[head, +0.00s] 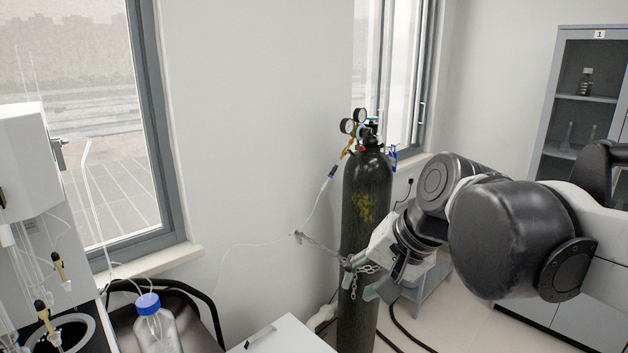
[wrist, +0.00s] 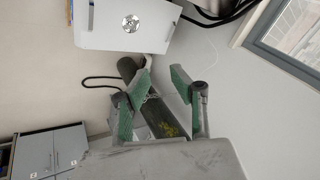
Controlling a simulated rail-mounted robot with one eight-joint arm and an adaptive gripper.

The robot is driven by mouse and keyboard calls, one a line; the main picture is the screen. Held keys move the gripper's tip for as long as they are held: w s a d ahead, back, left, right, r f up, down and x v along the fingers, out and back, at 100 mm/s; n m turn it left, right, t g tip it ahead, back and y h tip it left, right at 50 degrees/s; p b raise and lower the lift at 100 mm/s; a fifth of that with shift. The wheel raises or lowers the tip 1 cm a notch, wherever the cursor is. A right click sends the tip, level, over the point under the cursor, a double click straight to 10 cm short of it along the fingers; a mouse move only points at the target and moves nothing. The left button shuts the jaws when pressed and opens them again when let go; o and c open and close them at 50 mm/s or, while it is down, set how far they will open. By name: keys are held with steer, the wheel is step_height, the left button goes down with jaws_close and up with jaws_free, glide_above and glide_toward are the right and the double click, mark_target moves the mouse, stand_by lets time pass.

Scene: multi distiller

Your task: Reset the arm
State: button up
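My arm reaches in from the right in the head view. My gripper (head: 359,278) is at its left end, in front of the lower part of a dark gas cylinder (head: 366,195); I cannot tell whether they touch. In the wrist view my gripper (wrist: 160,82) has two green-padded fingers spread apart, with nothing held between them. The cylinder (wrist: 168,124) shows behind and between the fingers there.
A chain (head: 318,243) ties the cylinder to the wall. A blue-capped bottle (head: 158,328) and a white-topped surface (head: 285,338) are at front left, beside glass apparatus. A cabinet (head: 545,150) stands right. A window (head: 160,120) is left.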

steer(key=s+d+f+n+t+h+b, duration=0.2)
steer(key=s+d+f+n+h, duration=0.1)
steer(key=s+d+f, duration=0.6)
steer(key=d+f+h, duration=0.1)
steer(key=d+f, duration=0.1)
steer(key=d, duration=0.1)
steer(key=shift+s+n, duration=0.3)
